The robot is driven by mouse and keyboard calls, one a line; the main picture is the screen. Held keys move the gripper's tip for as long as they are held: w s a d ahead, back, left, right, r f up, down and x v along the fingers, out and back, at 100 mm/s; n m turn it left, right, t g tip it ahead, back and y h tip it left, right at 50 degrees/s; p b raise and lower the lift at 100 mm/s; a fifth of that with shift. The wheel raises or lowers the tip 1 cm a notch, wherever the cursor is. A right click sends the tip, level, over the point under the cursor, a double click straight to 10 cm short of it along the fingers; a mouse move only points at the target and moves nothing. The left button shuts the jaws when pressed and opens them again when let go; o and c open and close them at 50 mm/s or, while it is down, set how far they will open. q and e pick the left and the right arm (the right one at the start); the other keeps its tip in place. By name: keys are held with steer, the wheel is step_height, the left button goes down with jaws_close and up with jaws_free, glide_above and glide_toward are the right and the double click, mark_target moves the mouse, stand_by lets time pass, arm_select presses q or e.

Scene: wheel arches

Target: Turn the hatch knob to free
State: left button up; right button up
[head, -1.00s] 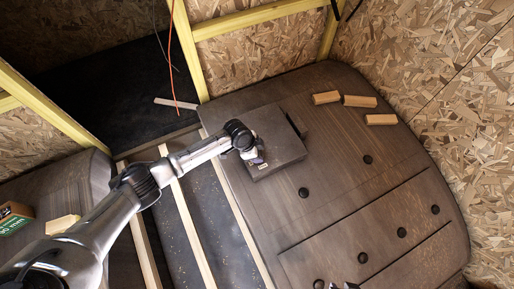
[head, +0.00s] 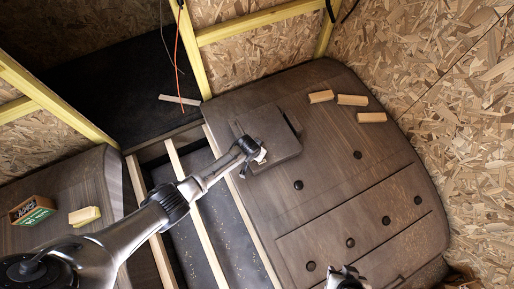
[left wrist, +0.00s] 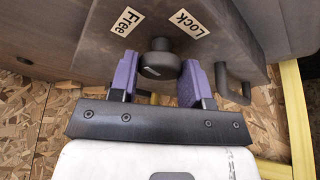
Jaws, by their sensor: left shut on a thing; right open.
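The hatch (head: 285,137) is a raised dark box on the large brown arch panel. Its knob (left wrist: 160,62) is round and dark, with a short pale slanted mark on its face. The white labels "Free" (left wrist: 127,21) and "Lock" (left wrist: 188,23) lie above it, to the left and right in the left wrist view. My left gripper (left wrist: 159,75) is shut on the knob, one purple finger on each side. In the head view, the left gripper (head: 257,155) is at the hatch's front-left side and hides the knob. My right gripper (head: 346,277) is open and empty at the bottom edge.
Several wood blocks (head: 352,100) lie at the panel's far right. Wooden slats (head: 195,205) run left of the panel. A green-labelled box (head: 32,211) and a wood block (head: 84,215) sit at far left. A dark handle (left wrist: 236,88) is right of the knob.

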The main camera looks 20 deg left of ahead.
arm_select(q)
steer(key=shift+d+r+n+y+p, duration=0.15)
steer(key=shift+n+y+p, duration=0.35)
steer(key=shift+n, duration=1.1)
steer(key=o, duration=0.9)
steer(key=shift+s+r, duration=0.1)
steer(key=shift+r, duration=0.1)
steer(key=shift+p+v, duration=1.2)
steer(key=shift+v, duration=5.35)
steer(key=shift+d, duration=0.15)
